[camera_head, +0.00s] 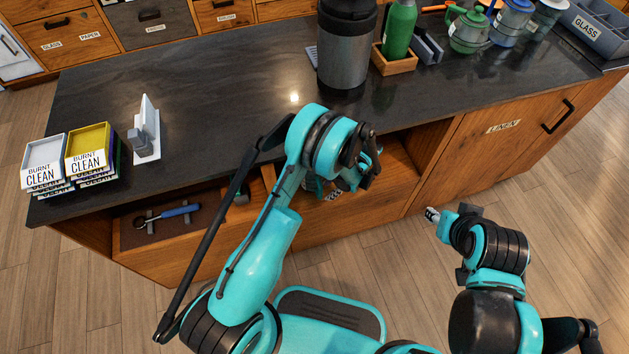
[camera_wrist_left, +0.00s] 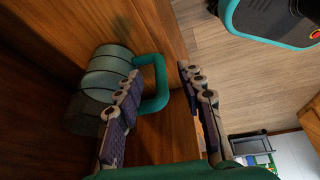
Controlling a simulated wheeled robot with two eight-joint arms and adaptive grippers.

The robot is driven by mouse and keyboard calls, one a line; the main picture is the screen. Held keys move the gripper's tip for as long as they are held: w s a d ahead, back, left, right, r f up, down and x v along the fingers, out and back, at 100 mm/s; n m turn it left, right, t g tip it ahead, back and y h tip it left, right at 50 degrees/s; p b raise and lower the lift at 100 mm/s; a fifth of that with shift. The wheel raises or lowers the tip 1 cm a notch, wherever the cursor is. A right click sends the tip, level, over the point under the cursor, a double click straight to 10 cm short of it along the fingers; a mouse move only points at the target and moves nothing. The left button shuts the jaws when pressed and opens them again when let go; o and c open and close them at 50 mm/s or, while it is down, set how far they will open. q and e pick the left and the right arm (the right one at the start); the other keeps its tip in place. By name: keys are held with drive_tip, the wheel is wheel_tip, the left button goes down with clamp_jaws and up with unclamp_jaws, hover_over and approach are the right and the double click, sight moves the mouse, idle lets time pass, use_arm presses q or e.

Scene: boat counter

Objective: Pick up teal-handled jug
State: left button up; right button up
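The jug (camera_wrist_left: 103,86) with a grey-teal rounded body lies in the left of the left wrist view, against wooden panels of the counter's open shelf space. Its teal loop handle (camera_wrist_left: 161,84) points toward my left gripper (camera_wrist_left: 160,108). The gripper is open, with one finger on each side of the handle. The near finger overlaps part of the jug; I cannot tell whether it touches. In the head view my left gripper (camera_head: 367,170) is at the counter's open front, and my arm mostly hides the jug. My right gripper (camera_head: 433,215) hangs clear over the floor, its fingers too small to read.
The dark countertop (camera_head: 220,85) carries a large steel flask (camera_head: 344,55), a green bottle (camera_head: 399,28) in a wooden holder, a green-lidded jug (camera_head: 470,32) and stacked trays (camera_head: 45,160). A blue-handled tool (camera_head: 170,213) lies in the lower shelf. Wooden shelf walls surround the jug closely.

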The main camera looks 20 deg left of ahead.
use_arm(q)
drive_tip(key=b+x, duration=0.1)
drive_tip(key=x, duration=0.1)
drive_tip(key=a+b+x, duration=0.1)
drive_tip(key=x, duration=0.2)
drive_tip(key=shift+s+b, duration=0.1)
drive_tip(key=shift+b, duration=0.2)
clamp_jaws()
